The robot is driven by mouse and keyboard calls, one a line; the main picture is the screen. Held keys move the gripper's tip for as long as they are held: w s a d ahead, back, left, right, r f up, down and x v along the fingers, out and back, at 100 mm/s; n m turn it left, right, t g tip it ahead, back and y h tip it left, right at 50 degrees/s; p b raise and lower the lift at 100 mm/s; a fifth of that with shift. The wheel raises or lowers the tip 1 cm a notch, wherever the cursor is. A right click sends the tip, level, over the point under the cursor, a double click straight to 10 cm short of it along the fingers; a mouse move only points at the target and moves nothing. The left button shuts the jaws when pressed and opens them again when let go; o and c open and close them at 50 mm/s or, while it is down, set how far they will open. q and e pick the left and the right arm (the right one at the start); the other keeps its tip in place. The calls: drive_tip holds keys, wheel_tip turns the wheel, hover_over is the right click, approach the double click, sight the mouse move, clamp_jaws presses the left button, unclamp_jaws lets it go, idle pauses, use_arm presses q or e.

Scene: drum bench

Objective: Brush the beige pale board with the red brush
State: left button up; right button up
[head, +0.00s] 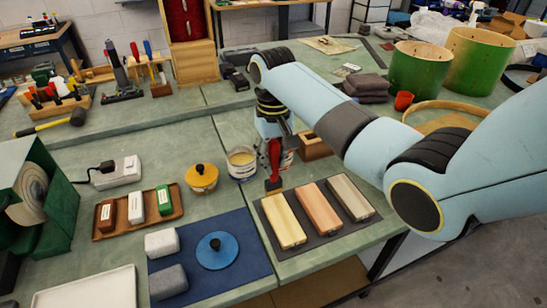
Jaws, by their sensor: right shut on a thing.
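The beige pale board (283,221) lies flat on a dark mat (330,232), the leftmost of three boards. My right gripper (274,141) is shut on the red brush (275,161) and holds it upright, bristles down. The brown bristle end (273,185) is at the far end of the pale board; I cannot tell whether it touches the wood. My left gripper is not in view.
A reddish board (318,208) and a grey-brown board (350,197) lie right of the pale one. A tin (242,163), a yellow pot (201,178) and a wooden box (313,146) stand close behind. A blue mat (250,262) is at the left.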

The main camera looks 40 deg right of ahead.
drive_tip(key=shift+f, duration=1)
idle(1.4)
drive_tip(key=shift+s, duration=0.1)
drive_tip(key=s+p, duration=0.2)
drive_tip(key=shift+s+a+p, duration=0.35)
drive_tip(key=shift+s+a, duration=0.05)
idle(0.4)
drive_tip(key=shift+s+a, duration=0.2)
drive_tip(key=shift+s, duration=0.55)
drive_tip(key=shift+s+a, duration=0.15)
drive_tip(key=shift+s, duration=0.7)
